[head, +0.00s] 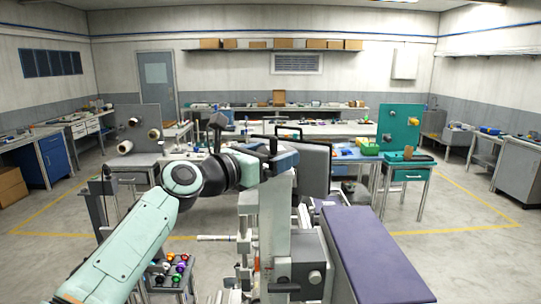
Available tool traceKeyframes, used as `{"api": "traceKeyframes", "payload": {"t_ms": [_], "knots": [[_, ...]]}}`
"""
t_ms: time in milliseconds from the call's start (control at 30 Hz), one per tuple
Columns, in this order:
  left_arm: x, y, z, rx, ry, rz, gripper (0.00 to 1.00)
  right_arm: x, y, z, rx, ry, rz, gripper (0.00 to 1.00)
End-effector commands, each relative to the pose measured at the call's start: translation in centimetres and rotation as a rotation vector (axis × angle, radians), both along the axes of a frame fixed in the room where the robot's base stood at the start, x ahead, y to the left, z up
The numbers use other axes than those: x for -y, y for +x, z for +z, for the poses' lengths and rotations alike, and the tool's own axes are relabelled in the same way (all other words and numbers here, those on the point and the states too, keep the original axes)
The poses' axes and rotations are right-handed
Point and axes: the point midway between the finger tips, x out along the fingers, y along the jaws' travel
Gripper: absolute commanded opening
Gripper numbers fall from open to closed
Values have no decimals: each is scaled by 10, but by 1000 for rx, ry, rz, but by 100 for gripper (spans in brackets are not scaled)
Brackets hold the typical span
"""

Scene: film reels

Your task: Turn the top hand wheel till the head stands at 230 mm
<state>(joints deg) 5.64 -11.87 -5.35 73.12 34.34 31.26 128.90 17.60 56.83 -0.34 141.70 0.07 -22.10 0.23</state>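My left arm comes in from the lower left. Its dark wrist and mint end reach over the top of a pale upright column (274,235). My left gripper (272,150) is at the column's top; its fingers are too small and too hidden to show whether they are open or shut. I cannot make out the top hand wheel; my wrist covers that spot. A grey block (313,168), perhaps the head, stands just right of the column top. No scale reading is legible. My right gripper is not in view.
A small stand (172,268) with several coloured knobs is at lower left. A teal bench (408,173) stands at right. Open floor lies on both sides.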

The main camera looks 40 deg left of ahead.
Motion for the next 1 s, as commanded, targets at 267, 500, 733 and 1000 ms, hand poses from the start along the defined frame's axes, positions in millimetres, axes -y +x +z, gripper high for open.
{"api": "traceKeyframes", "payload": {"t_ms": [267,500,733,1000], "knots": [[-1,1,1,1,-2,-73,60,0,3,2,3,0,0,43],[-4,3,0,-1,0,-235,60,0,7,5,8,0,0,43],[-7,4,-1,-3,2,-382,60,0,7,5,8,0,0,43],[-8,4,-1,-1,2,-494,60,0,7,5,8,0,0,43]]}}
